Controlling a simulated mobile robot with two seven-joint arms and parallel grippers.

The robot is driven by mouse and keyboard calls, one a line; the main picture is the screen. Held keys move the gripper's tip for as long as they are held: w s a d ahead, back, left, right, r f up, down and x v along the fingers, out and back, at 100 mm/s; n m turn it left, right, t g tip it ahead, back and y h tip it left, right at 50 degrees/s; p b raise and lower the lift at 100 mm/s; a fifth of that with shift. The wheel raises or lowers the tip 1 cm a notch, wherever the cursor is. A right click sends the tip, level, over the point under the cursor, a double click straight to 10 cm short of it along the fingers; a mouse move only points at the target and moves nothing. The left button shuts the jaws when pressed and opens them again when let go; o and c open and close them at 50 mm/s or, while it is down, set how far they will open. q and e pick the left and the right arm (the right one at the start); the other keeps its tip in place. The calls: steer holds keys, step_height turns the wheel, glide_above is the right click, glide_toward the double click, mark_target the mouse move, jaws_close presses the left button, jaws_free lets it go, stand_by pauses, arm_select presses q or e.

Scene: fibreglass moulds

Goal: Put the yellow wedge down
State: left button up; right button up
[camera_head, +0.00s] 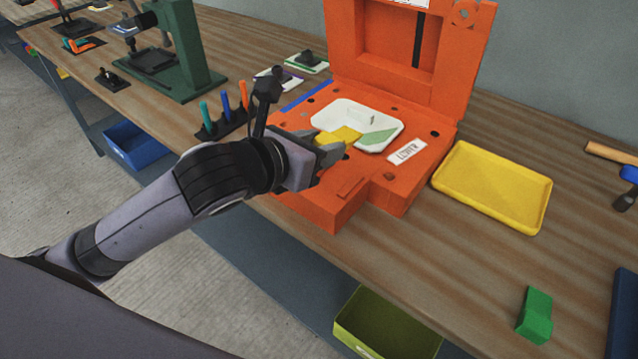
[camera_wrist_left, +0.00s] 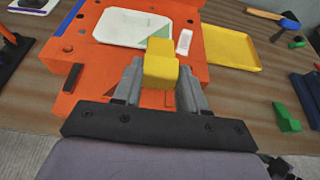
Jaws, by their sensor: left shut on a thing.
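The yellow wedge (camera_head: 339,136) is between the fingers of my left gripper (camera_head: 330,150), above the front of the orange mould. In the left wrist view the yellow wedge (camera_wrist_left: 160,66) fills the gap between both fingers of the left gripper (camera_wrist_left: 161,85), which is shut on it. Behind it lies a white tray-like part (camera_head: 375,113) with a pale green patch, set on the lower half of the orange mould (camera_head: 410,185). I cannot tell whether the wedge touches the mould or the white part. My right gripper is not in view.
A yellow tray (camera_head: 492,186) lies empty right of the mould. A green block (camera_head: 535,314) sits near the front edge. The mould's upper half (camera_head: 350,55) stands raised behind. A holder with coloured pens (camera_head: 227,120) and a green press (camera_head: 185,50) stand left.

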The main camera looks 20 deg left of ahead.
mark_target(319, 195)
arm_select(q)
step_height(319, 195, down, 7)
steer(key=shift+f+b, duration=0.2)
steer(key=shift+b, duration=0.35)
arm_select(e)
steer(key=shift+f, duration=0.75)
arm_select(q)
steer(key=shift+f, duration=0.1)
